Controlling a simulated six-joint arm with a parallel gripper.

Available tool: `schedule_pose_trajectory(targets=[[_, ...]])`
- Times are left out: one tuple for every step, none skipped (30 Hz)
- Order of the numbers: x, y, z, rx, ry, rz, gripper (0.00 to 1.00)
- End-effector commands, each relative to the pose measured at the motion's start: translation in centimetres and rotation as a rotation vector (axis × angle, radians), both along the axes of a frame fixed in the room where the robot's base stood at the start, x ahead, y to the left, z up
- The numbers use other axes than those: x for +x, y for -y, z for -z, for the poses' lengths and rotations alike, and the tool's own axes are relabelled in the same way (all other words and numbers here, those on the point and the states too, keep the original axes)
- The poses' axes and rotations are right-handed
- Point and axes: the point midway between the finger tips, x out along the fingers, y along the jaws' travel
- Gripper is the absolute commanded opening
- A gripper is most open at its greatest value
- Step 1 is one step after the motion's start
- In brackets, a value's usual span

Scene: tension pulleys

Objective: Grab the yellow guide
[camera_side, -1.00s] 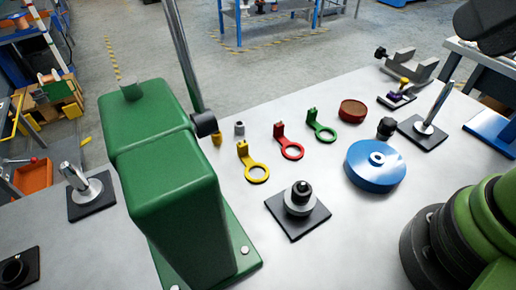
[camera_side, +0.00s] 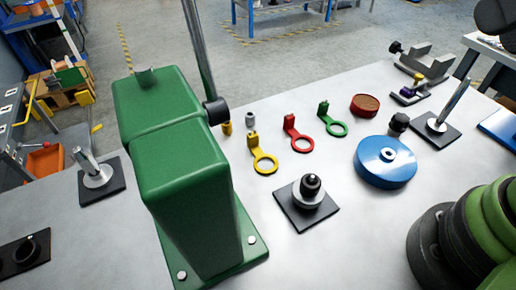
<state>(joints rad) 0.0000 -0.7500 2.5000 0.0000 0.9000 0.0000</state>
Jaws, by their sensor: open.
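The yellow guide (camera_side: 264,162), a flat ring with a short upright tab at its back left, lies on the grey table right of the green machine block. It is clear of the red guide (camera_side: 301,141) and the green guide (camera_side: 333,127), similar ring pieces to its right. My gripper is not in view.
A black square base with a round post (camera_side: 308,202) stands just in front of the yellow guide. A small yellow cylinder (camera_side: 227,128) and a grey one (camera_side: 250,119) stand behind it. A blue pulley (camera_side: 385,164) lies to the right. The green block (camera_side: 185,170) stands tall at left.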

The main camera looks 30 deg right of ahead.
Motion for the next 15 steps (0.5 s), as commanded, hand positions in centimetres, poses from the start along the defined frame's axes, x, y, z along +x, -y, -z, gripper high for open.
schedule_pose_trajectory(targets=[[0.0, 0.0, 0.0, 0.0, 0.0, 0.0, 0.53], [0.0, 0.0, 0.0, -0.001, 0.0, -0.002, 0.53], [0.1, 0.0, 0.0, -0.011, -0.001, -0.011, 0.53], [0.3, 0.0, 0.0, -0.024, -0.001, -0.027, 0.53], [0.6, 0.0, 0.0, -0.043, -0.004, -0.049, 0.53], [1.1, 0.1, 0.0, -0.085, -0.006, -0.095, 0.53], [1.6, 0.1, 0.0, -0.126, -0.008, -0.141, 0.53], [2.2, 0.1, 0.0, -0.175, -0.01, -0.197, 0.53], [3.2, 0.1, 0.1, -0.251, -0.013, -0.289, 0.53], [4.1, 0.1, 0.3, -0.315, -0.016, -0.369, 0.53], [5.0, 0.0, 0.5, -0.384, -0.017, -0.456, 0.53], [6.4, -0.2, 0.8, -0.477, -0.018, -0.581, 0.53], [7.4, -0.5, 1.1, -0.548, -0.018, -0.681, 0.53], [8.4, -0.7, 1.5, -0.618, -0.015, -0.78, 0.53], [9.8, -1.2, 2.1, -0.708, -0.012, -0.916, 0.53]])
